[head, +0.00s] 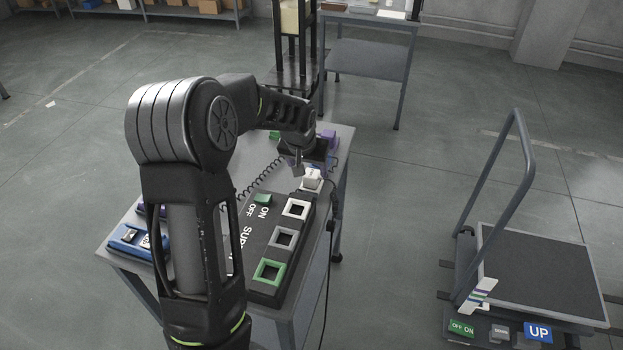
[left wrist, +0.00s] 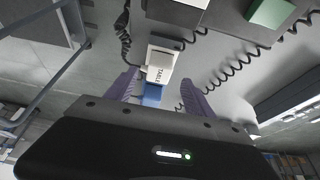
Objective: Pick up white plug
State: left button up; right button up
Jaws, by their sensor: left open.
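The white plug (head: 312,178) stands on the table just beyond the white-framed socket (head: 296,209) of the black panel. In the left wrist view the white plug (left wrist: 160,62) carries the word TABLE and lies ahead, between the fingertip lines. My left gripper (head: 298,167) is close beside the plug in the head view, its fingers partly hidden. In the left wrist view my left gripper (left wrist: 158,77) is open, with its two purple-grey fingers apart. A blue piece (left wrist: 152,95) shows between them; I cannot tell whether it belongs to the plug. My right gripper is not in view.
The panel also has a grey-framed socket (head: 285,237) and a green-framed socket (head: 270,272). A purple item (head: 328,136) stands at the table's far end. A coiled cord (head: 258,178) crosses the table. A platform cart (head: 540,275) stands at right; the floor between is clear.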

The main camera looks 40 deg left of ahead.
aim_at(311, 174)
pick_arm(q)
jog(key=p+x, duration=0.1)
jog(key=x, duration=0.4)
jog(key=shift+d, duration=0.1)
jog(key=shift+r, duration=0.1)
jog(key=shift+c, duration=0.2)
grip_shut()
dwell(0.6)
jog(key=shift+r, duration=0.1)
notch_tip(311, 174, up, 10)
jog(key=shift+f+b, duration=0.1)
jog(key=shift+b, duration=0.6)
